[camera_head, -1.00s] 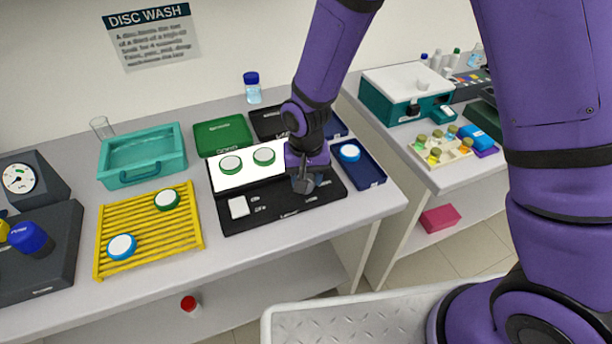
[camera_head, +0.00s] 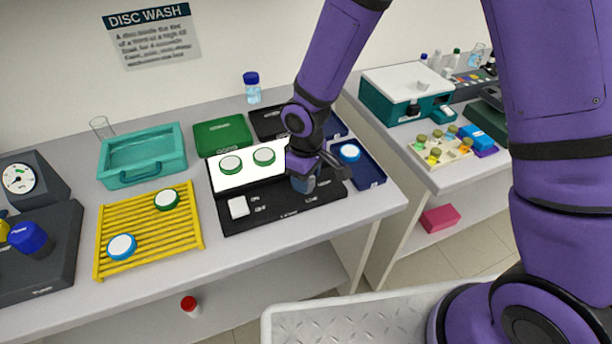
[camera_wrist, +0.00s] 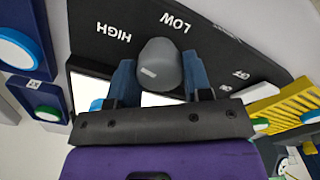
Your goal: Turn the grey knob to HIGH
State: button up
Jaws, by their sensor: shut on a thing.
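The grey knob (camera_wrist: 160,62) stands on a black panel (camera_wrist: 92,45) in the wrist view. The panel's printed word HIGH is to the knob's upper left and LOW to its upper right. A short pale mark shows on the knob's near part; which label the knob points to I cannot tell. My gripper (camera_wrist: 160,76) is shut on the knob, with one blue finger on each side of it. In the head view my gripper (camera_head: 303,184) is down at the black panel's right part and hides most of the knob.
A white switch (camera_head: 239,207) sits at the panel's left, by ON and OFF labels. Two green-rimmed discs lie on the lit white plate (camera_head: 222,183). A blue tray (camera_head: 372,176) with a blue-rimmed disc is close on the right. A yellow rack (camera_head: 150,241) stands at left.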

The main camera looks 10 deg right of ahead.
jog(key=shift+n, duration=1.5)
jog(key=o, duration=0.9)
jog(key=shift+r, duration=0.1)
notch_tip(320, 180, up, 11)
jog(key=shift+f, duration=0.15)
